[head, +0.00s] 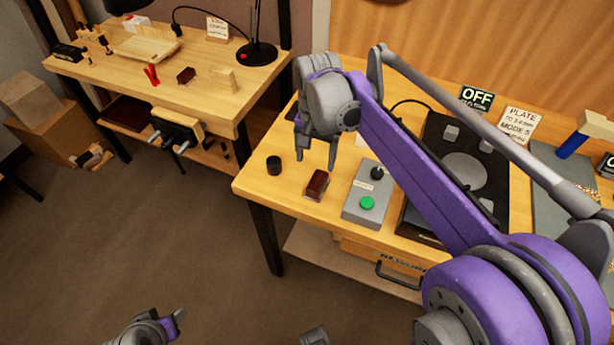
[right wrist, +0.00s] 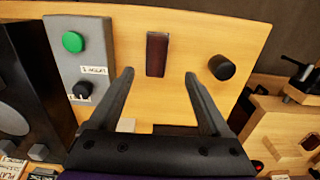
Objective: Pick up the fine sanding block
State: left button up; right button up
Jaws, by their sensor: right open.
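A small dark red-brown block (head: 317,185), which looks like the sanding block, lies on the right-hand bench near its left front edge. It also shows in the right wrist view (right wrist: 157,54), just ahead of the fingertips and lined up with the gap between them. No grit label is readable on it. My right gripper (head: 316,160) is open and empty above the bench, close to the block and apart from it; its two fingers are spread in the wrist view (right wrist: 158,78). My left gripper (head: 176,318) is low at the bottom edge, far from the bench, partly cut off.
A grey control box (head: 366,205) with a green button stands right of the block. A short black cylinder (head: 273,166) stands on its left. A black plate machine (head: 462,165) is farther right. Another dark red block (head: 186,75) lies on the left bench (head: 230,100).

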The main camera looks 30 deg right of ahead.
aim_at(317, 181)
jog(key=f, duration=0.4)
jog(key=shift+s+d, duration=0.15)
jog(key=shift+s, duration=0.15)
jog(key=f, duration=0.5)
jog(key=shift+w+d+f+b, duration=0.15)
jog(key=shift+d+f+b, duration=0.1)
jog(key=shift+f+b, duration=0.1)
jog(key=shift+r, duration=0.1)
grip_shut()
